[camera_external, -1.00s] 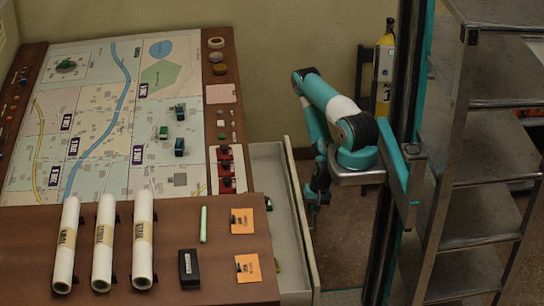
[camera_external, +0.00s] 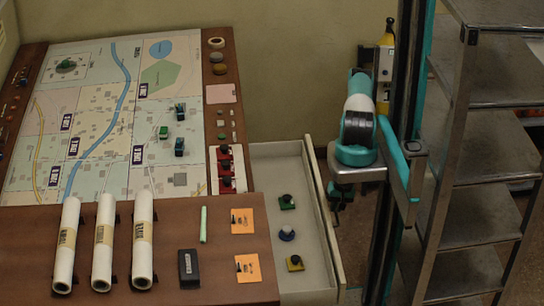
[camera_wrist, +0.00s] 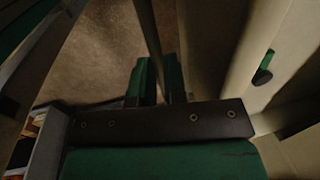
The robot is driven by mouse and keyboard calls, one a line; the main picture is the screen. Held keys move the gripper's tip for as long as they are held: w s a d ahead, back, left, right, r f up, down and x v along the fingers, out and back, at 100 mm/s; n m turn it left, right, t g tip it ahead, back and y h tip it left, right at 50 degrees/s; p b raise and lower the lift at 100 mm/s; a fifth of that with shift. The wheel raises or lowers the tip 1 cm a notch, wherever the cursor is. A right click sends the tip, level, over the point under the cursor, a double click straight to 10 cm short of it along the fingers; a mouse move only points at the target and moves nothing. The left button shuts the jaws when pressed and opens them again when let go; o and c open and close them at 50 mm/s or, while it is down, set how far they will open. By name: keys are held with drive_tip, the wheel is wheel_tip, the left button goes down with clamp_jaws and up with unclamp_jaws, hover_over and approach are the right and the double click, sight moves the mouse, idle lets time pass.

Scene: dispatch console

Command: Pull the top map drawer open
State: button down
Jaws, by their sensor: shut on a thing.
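The top map drawer (camera_external: 322,208) stands well out from the right side of the map console. Its inside shows, with green, blue and yellow pieces on its floor. My gripper (camera_external: 337,207) is at the outer side of the drawer front, partly hidden by it. In the wrist view my gripper (camera_wrist: 155,82) has its green fingers shut on a thin bar, the drawer handle (camera_wrist: 147,32). The drawer front (camera_wrist: 232,45) runs beside it on the right, with a green piece (camera_wrist: 262,68) beyond. The exact grip is dim.
The console top holds a map (camera_external: 95,105), rolled charts (camera_external: 104,245), a black box (camera_external: 189,267) and orange cards (camera_external: 243,221). A metal shelf unit (camera_external: 490,185) stands at the right, and a yellow cylinder (camera_external: 385,65) by the wall. Some floor is free between drawer and shelf.

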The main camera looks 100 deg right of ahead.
drive_tip(key=c, duration=1.2)
unclamp_jaws()
drive_tip(key=shift+o, duration=0.2)
wheel_tip(320, 180, up, 12)
drive_tip(key=s+p, duration=0.2)
drive_tip(key=p, duration=0.3)
drive_tip(key=shift+p, duration=0.4)
drive_tip(key=shift+s+f, duration=0.1)
